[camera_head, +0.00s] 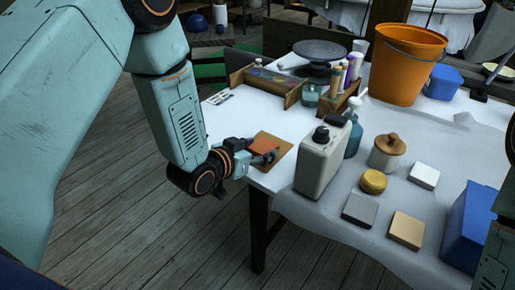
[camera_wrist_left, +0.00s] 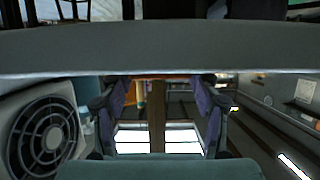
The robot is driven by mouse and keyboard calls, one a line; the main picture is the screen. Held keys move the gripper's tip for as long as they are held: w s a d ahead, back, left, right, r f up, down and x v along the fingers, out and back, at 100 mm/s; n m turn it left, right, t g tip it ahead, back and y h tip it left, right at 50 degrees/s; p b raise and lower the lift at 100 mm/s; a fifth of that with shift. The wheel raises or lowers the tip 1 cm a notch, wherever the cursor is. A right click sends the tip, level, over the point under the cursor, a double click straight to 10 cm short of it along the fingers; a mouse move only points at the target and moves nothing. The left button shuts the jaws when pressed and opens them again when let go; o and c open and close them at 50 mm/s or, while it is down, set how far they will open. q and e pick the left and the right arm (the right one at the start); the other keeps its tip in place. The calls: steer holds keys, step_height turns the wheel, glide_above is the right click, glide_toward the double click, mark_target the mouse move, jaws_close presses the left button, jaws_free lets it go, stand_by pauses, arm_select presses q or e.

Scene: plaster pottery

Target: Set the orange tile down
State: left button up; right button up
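The orange tile (camera_head: 264,145) lies flat over a brown square board (camera_head: 283,159) at the table's near left corner. I cannot tell whether it touches the board. My left gripper (camera_head: 270,157) is at the tile's near side, low over the table edge. In the left wrist view, its two fingers (camera_wrist_left: 160,92) stand apart, and a thin orange strip, the tile's edge (camera_wrist_left: 158,77), spans the gap and seems to meet both fingertips. My right gripper is out of view; only part of my right arm shows at the right edge.
A grey-white canister (camera_head: 322,165) stands close to the right of the tile. Behind are a wooden tray (camera_head: 268,88) and a bottle rack (camera_head: 340,100). An orange bucket (camera_head: 405,65), lidded jar (camera_head: 387,153) and several blocks fill the right. The white tabletop (camera_head: 235,118) behind the tile is mostly clear.

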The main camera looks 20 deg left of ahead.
arm_select(q)
steer(key=shift+o, duration=1.4)
steer(key=shift+w, duration=0.1)
steer(key=shift+r, duration=0.15)
steer(key=shift+s+a+r, duration=0.1)
steer(key=shift+s+r, duration=0.1)
steer(key=p+v, duration=0.3)
steer(key=v, duration=0.8)
steer(key=shift+s, duration=0.3)
